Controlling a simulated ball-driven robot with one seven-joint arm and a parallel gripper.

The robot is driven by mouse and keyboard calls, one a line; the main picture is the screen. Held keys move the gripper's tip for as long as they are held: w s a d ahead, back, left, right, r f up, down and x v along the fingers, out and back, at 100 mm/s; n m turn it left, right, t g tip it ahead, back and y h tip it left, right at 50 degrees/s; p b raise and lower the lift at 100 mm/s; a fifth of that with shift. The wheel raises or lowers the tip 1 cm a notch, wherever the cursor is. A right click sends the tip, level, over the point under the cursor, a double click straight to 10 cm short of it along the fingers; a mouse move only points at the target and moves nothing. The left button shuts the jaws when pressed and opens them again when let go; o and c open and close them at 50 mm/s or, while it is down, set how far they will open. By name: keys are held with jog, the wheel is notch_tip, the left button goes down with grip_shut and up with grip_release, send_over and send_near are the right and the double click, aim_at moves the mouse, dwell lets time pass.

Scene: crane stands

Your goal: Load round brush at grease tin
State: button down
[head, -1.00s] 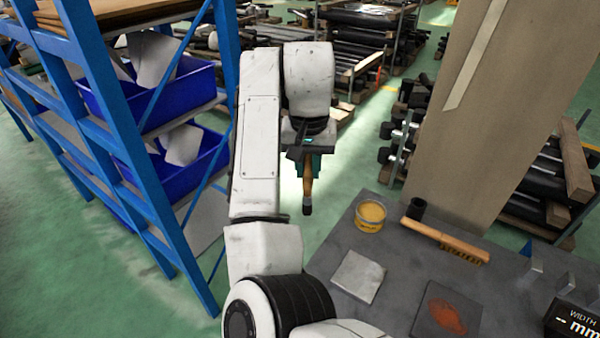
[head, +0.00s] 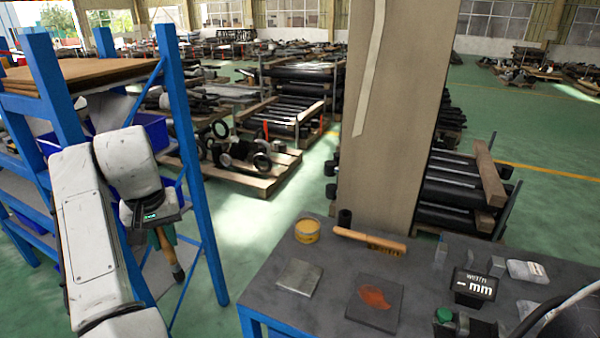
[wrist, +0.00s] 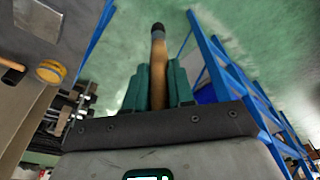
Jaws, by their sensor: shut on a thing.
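My gripper (head: 158,237) is at the left of the head view, in front of the blue rack. It is shut on the round brush (head: 170,252), which has a wooden handle and a dark tip pointing down. In the wrist view the brush (wrist: 158,58) sticks out between the teal fingers of my gripper (wrist: 158,80). The yellow grease tin (head: 306,231) stands at the back left of the grey table, well to the right of the brush and apart from it. The tin (wrist: 49,72) also shows at the left of the wrist view.
The grey table (head: 270,300) also holds a wooden-handled brush (head: 370,240), a black cup (head: 344,218), a metal plate (head: 299,277), a dark plate with an orange smear (head: 374,301) and a width display (head: 475,287). A blue rack (head: 190,140) stands left; a tan column (head: 395,110) rises behind.

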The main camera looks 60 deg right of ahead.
jog(key=s+d+m+h+p, duration=0.1)
jog(key=s+d+m, duration=0.3)
jog(key=d, duration=0.7)
jog(key=s+d+m+g+h+p, duration=0.15)
jog(key=s+d, duration=0.35)
jog(key=d, duration=0.6)
jog(key=s+d+m+t+h, duration=0.15)
jog(key=s+d, duration=0.35)
jog(key=d, duration=0.6)
jog(key=shift+m+g, duration=0.3)
jog(key=shift+g, duration=0.2)
notch_tip(320, 180, down, 6)
jog(key=b, duration=0.5)
jog(key=shift+r, duration=0.25)
jog(key=shift+f, duration=0.6)
jog(key=shift+r, duration=0.1)
notch_tip(320, 180, up, 7)
jog(key=p, duration=0.6)
